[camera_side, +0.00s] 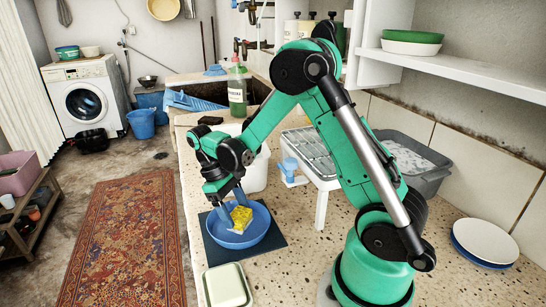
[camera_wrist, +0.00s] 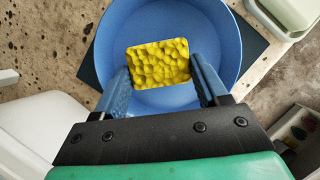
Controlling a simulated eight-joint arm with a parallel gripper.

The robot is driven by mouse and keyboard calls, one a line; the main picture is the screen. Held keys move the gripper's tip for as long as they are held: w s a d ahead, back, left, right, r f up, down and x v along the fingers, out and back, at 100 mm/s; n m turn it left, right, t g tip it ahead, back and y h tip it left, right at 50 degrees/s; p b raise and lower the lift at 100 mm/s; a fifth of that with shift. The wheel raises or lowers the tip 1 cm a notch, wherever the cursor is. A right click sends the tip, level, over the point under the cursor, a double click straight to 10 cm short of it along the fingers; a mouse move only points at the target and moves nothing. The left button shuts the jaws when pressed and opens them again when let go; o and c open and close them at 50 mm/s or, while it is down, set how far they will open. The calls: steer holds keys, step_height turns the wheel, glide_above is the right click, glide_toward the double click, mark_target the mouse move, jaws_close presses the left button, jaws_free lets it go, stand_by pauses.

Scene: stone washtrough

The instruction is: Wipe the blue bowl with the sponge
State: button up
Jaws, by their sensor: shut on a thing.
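The blue bowl (camera_side: 256,233) sits on a dark mat (camera_side: 270,248) on the speckled counter, and it fills the top of the wrist view (camera_wrist: 118,48). The yellow sponge (camera_side: 241,217) is at the bowl, between the blue fingers of my gripper (camera_side: 237,208). In the wrist view, my gripper (camera_wrist: 166,82) is shut on the sponge (camera_wrist: 160,63), with one finger at each side of it. The sponge is over the bowl's interior. I cannot tell whether its underside touches the bowl, as that is hidden.
A pale green-rimmed dish (camera_side: 228,286) lies in front of the bowl. A white container (camera_side: 256,172), a drying rack (camera_side: 308,152) and a grey tub (camera_side: 418,160) stand behind. Plates (camera_side: 484,240) are at the right. A green bottle (camera_side: 237,90) stands by the trough.

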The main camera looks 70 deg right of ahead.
steer(key=shift+s+d, duration=0.1)
steer(key=shift+d, duration=0.45)
steer(key=a, duration=0.3)
steer(key=shift+w+a, duration=0.1)
steer(key=shift+w, duration=0.3)
steer(key=shift+a+r, duration=0.1)
steer(key=shift+r, duration=3.9)
